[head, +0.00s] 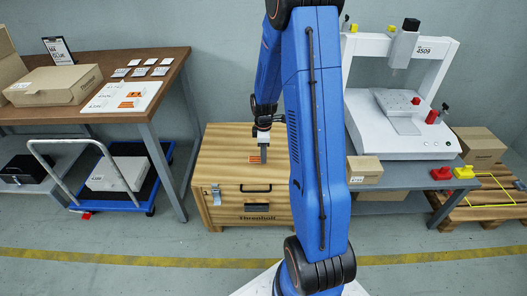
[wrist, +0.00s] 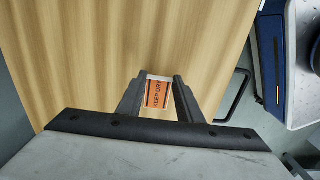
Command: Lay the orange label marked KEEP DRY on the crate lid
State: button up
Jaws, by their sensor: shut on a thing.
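The orange label marked KEEP DRY (wrist: 157,94) is between the two fingers of my gripper (wrist: 158,88), which is shut on it. In the head view, the orange of the label (head: 255,160) shows just below my gripper (head: 259,157). The wooden crate lid (head: 222,152) lies beneath both and fills much of the wrist view (wrist: 110,45). I cannot tell whether the label touches the lid. The lid around the label is bare.
A workbench (head: 175,66) at the left holds a cardboard box (head: 55,86), small cards and a white sheet (head: 150,88) with orange labels. A blue trolley (head: 150,175) stands below. A white gantry machine (head: 400,135) stands on a grey bench at the right.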

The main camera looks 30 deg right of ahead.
jog(key=shift+f, duration=0.45)
dwell(0.9)
jog(key=o, duration=1.1)
jog(key=shift+r, duration=0.15)
notch_tip(320, 180, up, 17)
jog(key=shift+r, duration=0.1)
